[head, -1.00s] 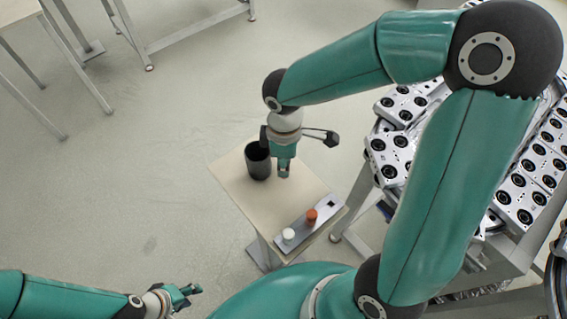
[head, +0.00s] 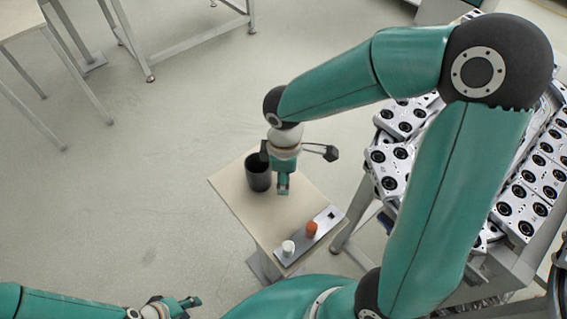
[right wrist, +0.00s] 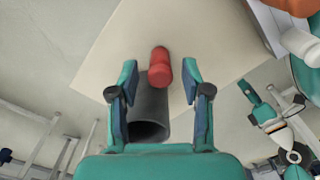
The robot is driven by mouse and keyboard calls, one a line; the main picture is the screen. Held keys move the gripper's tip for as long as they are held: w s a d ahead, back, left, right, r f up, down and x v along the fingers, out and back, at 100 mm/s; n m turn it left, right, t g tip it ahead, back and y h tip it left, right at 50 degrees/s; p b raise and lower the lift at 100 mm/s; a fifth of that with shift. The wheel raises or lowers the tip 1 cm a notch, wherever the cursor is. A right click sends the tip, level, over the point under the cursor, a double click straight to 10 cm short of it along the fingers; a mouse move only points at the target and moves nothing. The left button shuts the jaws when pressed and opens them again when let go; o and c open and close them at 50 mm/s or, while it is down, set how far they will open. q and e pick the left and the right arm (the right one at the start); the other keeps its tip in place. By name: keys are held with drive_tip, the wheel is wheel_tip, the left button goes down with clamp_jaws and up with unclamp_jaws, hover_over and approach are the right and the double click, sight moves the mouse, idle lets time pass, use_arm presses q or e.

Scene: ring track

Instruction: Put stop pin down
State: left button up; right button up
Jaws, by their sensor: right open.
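A red pin (right wrist: 160,66) stands upright on the small beige table (right wrist: 205,50) in the right wrist view. My right gripper (right wrist: 160,80) is open, with one finger on each side of the pin and a gap showing on both sides. In the head view my right gripper (head: 283,190) points down over the table (head: 240,205), and the pin under it is hidden. My left gripper (head: 185,303) is low at the left, away from the table; its jaw opening is unclear.
A dark open cup (head: 258,173) stands right beside my right gripper; it also shows in the right wrist view (right wrist: 150,112). A grey strip (head: 327,222) with a white knob (head: 288,248) and an orange knob (head: 311,229) lies along the table's near edge. A ring track carries grey blocks (head: 404,118) at right.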

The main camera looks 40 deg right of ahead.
wheel_tip(320, 180, up, 12)
idle(0.4)
idle(0.4)
